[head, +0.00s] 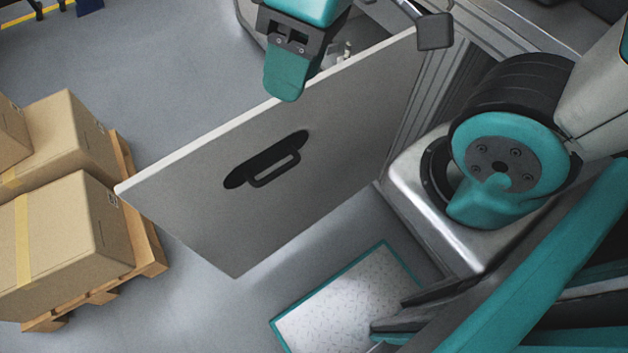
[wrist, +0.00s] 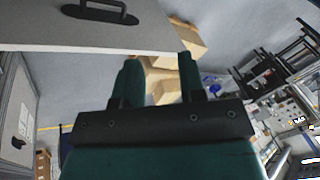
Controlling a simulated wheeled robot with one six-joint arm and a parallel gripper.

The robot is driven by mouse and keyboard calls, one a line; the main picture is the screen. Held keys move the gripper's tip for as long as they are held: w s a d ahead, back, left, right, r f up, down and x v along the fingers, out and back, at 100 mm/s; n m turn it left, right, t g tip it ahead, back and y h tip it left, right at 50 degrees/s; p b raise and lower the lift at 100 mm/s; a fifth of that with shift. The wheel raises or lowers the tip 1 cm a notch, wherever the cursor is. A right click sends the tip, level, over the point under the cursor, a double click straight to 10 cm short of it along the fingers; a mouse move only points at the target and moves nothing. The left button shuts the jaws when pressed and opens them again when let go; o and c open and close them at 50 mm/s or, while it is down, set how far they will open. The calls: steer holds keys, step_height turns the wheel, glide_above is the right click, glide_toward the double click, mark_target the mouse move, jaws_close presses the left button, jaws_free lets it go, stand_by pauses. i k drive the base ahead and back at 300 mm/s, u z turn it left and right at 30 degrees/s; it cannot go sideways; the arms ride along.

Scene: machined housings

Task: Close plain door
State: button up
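The plain door (head: 340,150) is a flat grey panel standing swung out from the grey cabinet frame (head: 440,90) at its right. A black bar handle (head: 275,168) sits in a dark oval recess on the face toward the head camera. My teal gripper (head: 287,85) is at the door's upper edge, and its fingers overlap the panel's top in the head view; contact cannot be told. In the wrist view the door (wrist: 90,38) and its handle (wrist: 100,13) fill the upper left. My two gripper fingers (wrist: 159,68) stand apart with nothing between them.
Cardboard boxes (head: 60,235) on a wooden pallet (head: 145,255) stand left of the door's free edge. A pale, teal-edged mat or panel (head: 350,300) lies below the door. Grey floor (head: 170,80) behind the door is clear.

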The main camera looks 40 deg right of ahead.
mark_target(237, 194)
steer(key=k, duration=1.65)
steer(key=u, duration=1.5)
steer(key=i, duration=1.4)
steer(key=z, duration=1.6)
